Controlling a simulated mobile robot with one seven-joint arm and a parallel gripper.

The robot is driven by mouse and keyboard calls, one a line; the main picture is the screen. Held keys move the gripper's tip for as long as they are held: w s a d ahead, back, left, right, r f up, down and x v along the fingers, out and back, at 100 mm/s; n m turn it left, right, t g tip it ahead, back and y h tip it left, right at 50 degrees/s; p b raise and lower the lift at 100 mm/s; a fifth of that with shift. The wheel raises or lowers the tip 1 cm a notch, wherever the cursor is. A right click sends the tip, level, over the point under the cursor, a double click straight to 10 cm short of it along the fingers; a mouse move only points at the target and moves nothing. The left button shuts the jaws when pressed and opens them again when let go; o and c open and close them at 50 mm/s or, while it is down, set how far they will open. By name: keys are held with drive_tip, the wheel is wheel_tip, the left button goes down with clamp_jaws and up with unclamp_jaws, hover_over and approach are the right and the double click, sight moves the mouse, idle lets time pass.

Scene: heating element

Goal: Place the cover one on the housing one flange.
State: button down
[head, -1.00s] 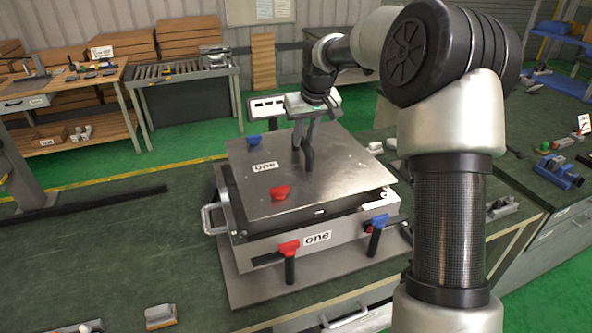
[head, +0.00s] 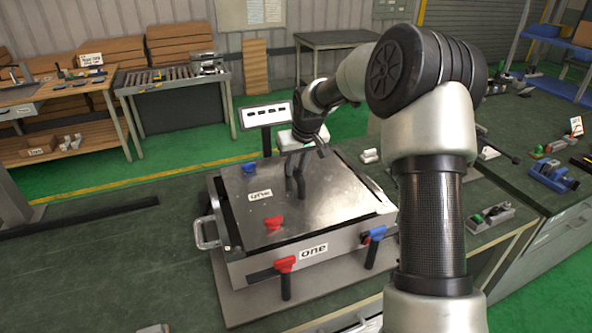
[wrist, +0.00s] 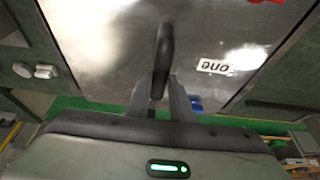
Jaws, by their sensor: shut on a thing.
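The cover one (head: 322,208) is a flat grey metal plate with an "one" label, a red clamp piece (head: 273,222) and a blue clamp piece (head: 249,167). It lies level over the top of the housing one (head: 345,231), a metal box labelled "one" on its front. Any gap between cover and flange is too small to tell. My gripper (head: 297,172) is shut on the cover's dark handle; the handle (wrist: 163,55) also shows between the fingers in the wrist view.
The housing stands on a grey base plate (head: 237,312) on the green-topped bench (head: 120,250). A side handle (head: 206,233) sticks out left. A small display (head: 266,115) stands behind. Parts lie on the right-hand bench. The bench left of the housing is mostly clear.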

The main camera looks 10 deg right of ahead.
drive_tip(key=shift+w+f, duration=0.1)
drive_tip(key=shift+f, duration=0.5)
drive_tip(key=c, duration=1.6)
unclamp_jaws()
drive_tip(key=shift+f, duration=0.15)
drive_tip(key=shift+o, duration=0.2)
drive_tip(key=v, duration=1.2)
drive_tip(key=shift+b, duration=0.3)
